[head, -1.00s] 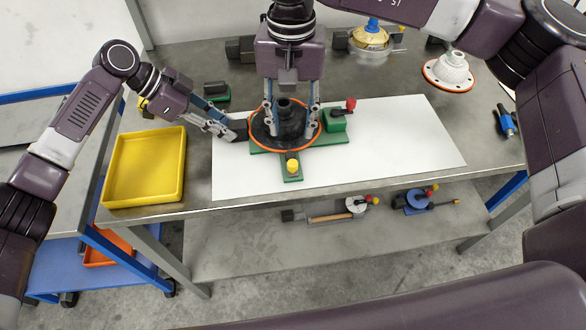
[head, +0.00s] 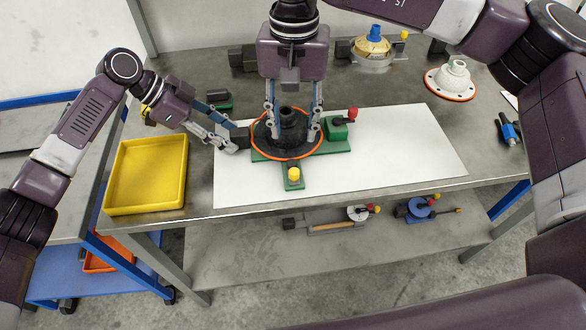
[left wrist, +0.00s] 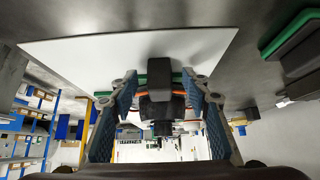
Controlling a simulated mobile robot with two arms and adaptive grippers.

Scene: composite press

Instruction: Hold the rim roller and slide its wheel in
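The rim roller has a green base (head: 330,149) on a white mat. On it lies a black, cone-shaped part (head: 287,122) in a dark disc with an orange rim (head: 256,143). My right gripper (head: 292,128) comes from above, one finger each side of the cone; whether they press on it is unclear. At the roller's left is a black block (head: 240,137), possibly the wheel's slide; the wheel itself I cannot make out. My left gripper (head: 235,140) is open around this block. In the left wrist view the block (left wrist: 161,80) shows between the spread fingers (left wrist: 160,88).
A yellow tray (head: 183,180) stands left of the white mat (head: 400,160). A red knob (head: 352,114) and a yellow knob (head: 294,174) rise from the fixture. A white cone on an orange-rimmed disc (head: 456,79) stands at the back right. The mat's right side is clear.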

